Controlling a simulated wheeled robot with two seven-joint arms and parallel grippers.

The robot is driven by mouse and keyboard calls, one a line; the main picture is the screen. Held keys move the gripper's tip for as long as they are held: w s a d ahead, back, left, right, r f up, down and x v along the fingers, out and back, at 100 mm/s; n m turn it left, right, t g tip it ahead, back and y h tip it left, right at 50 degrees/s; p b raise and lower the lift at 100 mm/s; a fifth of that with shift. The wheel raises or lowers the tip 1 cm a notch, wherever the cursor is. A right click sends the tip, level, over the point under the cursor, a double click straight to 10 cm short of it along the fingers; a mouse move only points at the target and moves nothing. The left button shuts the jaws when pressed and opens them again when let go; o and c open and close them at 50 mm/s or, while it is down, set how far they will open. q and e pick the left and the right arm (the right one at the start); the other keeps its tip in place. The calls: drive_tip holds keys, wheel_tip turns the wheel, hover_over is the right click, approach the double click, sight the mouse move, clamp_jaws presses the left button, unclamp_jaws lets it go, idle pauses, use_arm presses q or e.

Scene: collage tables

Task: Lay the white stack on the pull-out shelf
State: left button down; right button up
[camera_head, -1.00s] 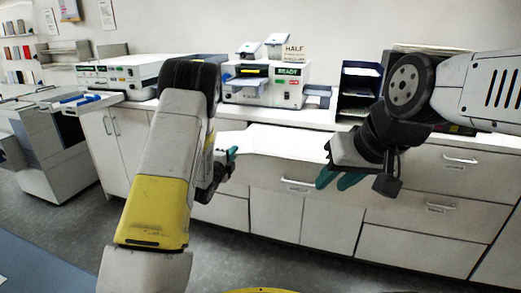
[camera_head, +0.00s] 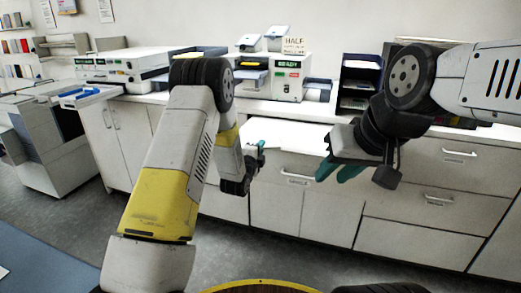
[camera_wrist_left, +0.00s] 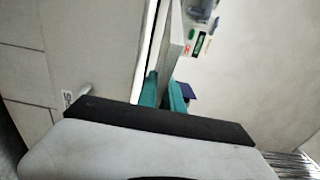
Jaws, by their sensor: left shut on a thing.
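My left gripper (camera_head: 258,148) is at the left end of the white surface above the drawers in the head view. In the left wrist view its teal fingers (camera_wrist_left: 164,92) are shut on a flat pale slab, which looks like the white stack (camera_wrist_left: 173,50), seen edge-on. In the head view I cannot separate the stack from the white surface behind it. The pull-out shelf (camera_head: 292,138) appears as this white surface, above a front with a handle and small label. My right gripper (camera_head: 338,172) is open and empty at the shelf's right end.
Cabinets with handles (camera_head: 440,200) run below. Another machine (camera_head: 120,68) stands at the left. The grey floor in front is clear.

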use_arm(q)
drive_tip(key=w, duration=0.3)
drive_tip(key=shift+w+f, duration=0.15)
drive_tip(key=shift+w, duration=0.05)
drive_tip(key=shift+f, duration=1.7)
drive_tip(key=shift+f, duration=0.15)
drive_tip(key=c, duration=1.5)
unclamp_jaws()
